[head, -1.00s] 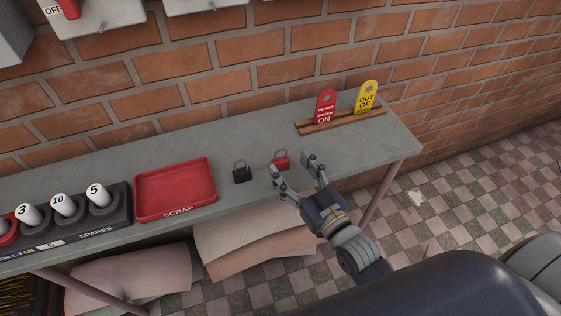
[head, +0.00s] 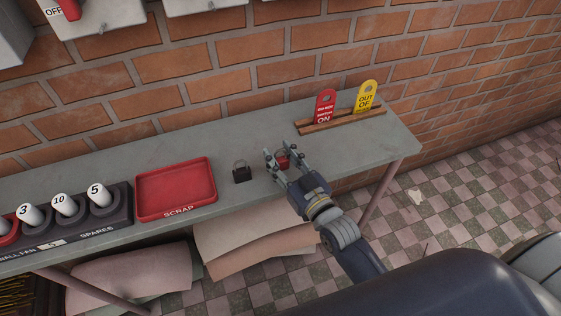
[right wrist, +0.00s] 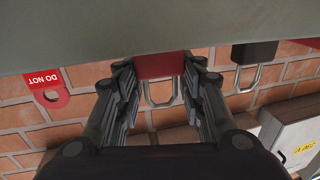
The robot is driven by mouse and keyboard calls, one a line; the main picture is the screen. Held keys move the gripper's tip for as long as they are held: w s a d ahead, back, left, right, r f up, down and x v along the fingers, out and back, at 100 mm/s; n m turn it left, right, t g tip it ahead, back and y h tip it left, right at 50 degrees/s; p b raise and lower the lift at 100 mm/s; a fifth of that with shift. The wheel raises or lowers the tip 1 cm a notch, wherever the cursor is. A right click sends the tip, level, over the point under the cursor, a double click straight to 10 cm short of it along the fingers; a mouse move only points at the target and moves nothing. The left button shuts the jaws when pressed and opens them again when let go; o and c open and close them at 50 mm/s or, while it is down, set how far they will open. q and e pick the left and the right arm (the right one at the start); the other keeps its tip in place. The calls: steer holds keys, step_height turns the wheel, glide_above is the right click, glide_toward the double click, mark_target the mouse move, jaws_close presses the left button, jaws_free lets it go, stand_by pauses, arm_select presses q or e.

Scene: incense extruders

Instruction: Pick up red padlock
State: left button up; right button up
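The red padlock (head: 282,162) sits on the grey bench, partly hidden by my right gripper in the head view. My right gripper (head: 279,153) is open, its two fingers on either side of the padlock. In the right wrist view, which looks upside down, the red padlock (right wrist: 160,68) and its metal shackle show between the open fingers (right wrist: 159,85). I cannot tell whether either finger touches it. My left gripper is not in view.
A black padlock (head: 242,173) stands just left of my right gripper. A red scrap tray (head: 213,199) lies further left. Red (head: 325,106) and yellow (head: 366,97) tags stand in a wooden rack (head: 340,121) behind on the right. The brick wall (head: 300,67) backs the bench.

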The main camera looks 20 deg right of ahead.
mark_target(282, 160)
steer(key=shift+r, duration=0.15)
steer(key=shift+r, duration=0.6)
step_height(282, 160, up, 2)
steer(key=shift+s+r, duration=0.15)
steer(key=d+r+b+v, duration=0.1)
steer(key=v, duration=1.4)
steer(key=shift+s+d+r, duration=0.2)
steer(key=shift+w+a+r+m+h+p, duration=0.1)
steer(key=shift+w+r+m+h+p, duration=0.15)
steer(key=shift+r+m+h+p, duration=0.5)
steer(key=shift+w+a+r+m+h+p, duration=0.15)
steer(key=shift+w+r+h+p, duration=0.15)
steer(key=shift+r+h, duration=0.5)
steer(key=shift+w+a+r+m+h+p, duration=0.1)
steer(key=shift+w+r+m+h+p, duration=0.25)
steer(key=shift+r, duration=0.65)
steer(key=shift+s+f, duration=0.1)
